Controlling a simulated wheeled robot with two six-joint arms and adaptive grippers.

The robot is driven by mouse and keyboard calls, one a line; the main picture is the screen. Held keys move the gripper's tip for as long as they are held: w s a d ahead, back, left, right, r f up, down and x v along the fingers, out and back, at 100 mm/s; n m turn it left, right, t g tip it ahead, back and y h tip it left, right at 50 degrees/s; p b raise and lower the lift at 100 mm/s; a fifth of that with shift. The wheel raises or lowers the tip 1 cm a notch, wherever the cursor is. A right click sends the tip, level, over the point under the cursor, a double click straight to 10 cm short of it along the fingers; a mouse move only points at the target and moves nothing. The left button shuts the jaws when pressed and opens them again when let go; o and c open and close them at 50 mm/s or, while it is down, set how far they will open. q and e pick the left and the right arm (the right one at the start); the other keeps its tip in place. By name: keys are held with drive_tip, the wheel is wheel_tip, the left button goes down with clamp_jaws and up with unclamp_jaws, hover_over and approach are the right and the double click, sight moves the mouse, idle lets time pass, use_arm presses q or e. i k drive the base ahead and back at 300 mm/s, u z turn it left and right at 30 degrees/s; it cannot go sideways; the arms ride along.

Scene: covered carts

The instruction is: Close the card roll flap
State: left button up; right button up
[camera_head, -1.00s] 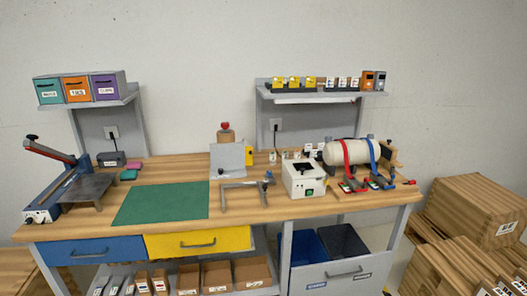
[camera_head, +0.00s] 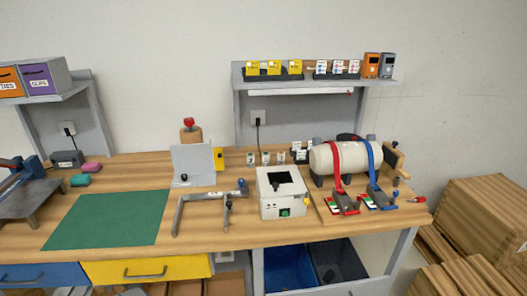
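A brown roll (camera_head: 190,136) with a red knob on top stands on the workbench. An upright grey panel (camera_head: 193,163) stands in front of it and hides its lower part. No label shows which part is the card roll flap, so I cannot tell for sure whether it is this panel. A small yellow piece (camera_head: 218,158) is at the panel's right edge. Neither of my grippers is in view.
On the workbench (camera_head: 130,232) are a green mat (camera_head: 108,220), a grey bracket frame (camera_head: 210,199), a white box (camera_head: 282,207) with a dark top opening, and a cream cylinder (camera_head: 345,158) under red and blue straps. Cardboard boxes (camera_head: 480,205) are stacked at right.

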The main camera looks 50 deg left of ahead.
sight(218, 153)
drive_tip(key=u, duration=0.3)
drive_tip(key=i, duration=0.85)
drive_tip(key=u, duration=0.65)
